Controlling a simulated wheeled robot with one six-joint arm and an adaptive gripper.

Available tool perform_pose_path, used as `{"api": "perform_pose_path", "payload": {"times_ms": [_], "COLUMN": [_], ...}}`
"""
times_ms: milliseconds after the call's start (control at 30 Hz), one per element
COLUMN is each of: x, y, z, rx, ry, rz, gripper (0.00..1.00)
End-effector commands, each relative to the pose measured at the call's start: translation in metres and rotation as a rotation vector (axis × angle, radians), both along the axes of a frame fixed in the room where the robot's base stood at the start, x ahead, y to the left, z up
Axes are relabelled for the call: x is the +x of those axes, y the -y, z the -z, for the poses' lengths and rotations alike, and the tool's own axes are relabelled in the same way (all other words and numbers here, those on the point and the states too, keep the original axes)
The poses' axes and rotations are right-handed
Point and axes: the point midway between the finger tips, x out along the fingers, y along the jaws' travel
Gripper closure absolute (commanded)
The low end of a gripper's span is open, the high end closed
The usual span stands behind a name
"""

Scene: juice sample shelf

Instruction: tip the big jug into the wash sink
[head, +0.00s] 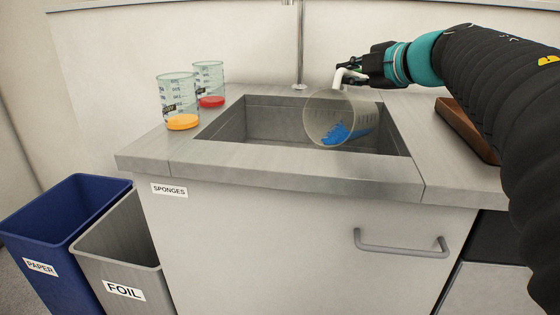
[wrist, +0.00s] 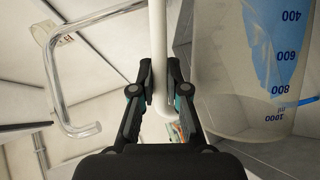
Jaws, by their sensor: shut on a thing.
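The big jug (head: 322,117) is a clear measuring jug with a white handle and blue markings. It is tilted far onto its side over the wash sink (head: 255,122), its open mouth facing the front left. Blue shows along its lower side; I cannot tell how much is liquid and how much is printing. My gripper (head: 352,75) is shut on the jug's handle at the back right of the sink. In the wrist view, the handle runs between the fingers (wrist: 153,92), and the jug's wall (wrist: 225,75) with its scale is at the right.
Two beakers, one with orange liquid (head: 181,122) and one with red (head: 210,101), stand left of the sink. A tap (head: 299,50) rises behind it. A brown tray (head: 465,128) lies right. PAPER (head: 60,235) and FOIL (head: 115,250) bins stand at the lower left.

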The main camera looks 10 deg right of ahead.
Motion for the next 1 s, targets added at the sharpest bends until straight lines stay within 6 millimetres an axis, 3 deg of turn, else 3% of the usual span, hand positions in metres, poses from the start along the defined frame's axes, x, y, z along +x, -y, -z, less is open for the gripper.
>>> {"api": "perform_pose_path", "payload": {"times_ms": [1000], "x": [-0.0081], "y": [-0.0085], "z": [-0.0046], "rx": [-0.036], "ry": [0.035], "rz": [0.0], "gripper": [1.0]}}
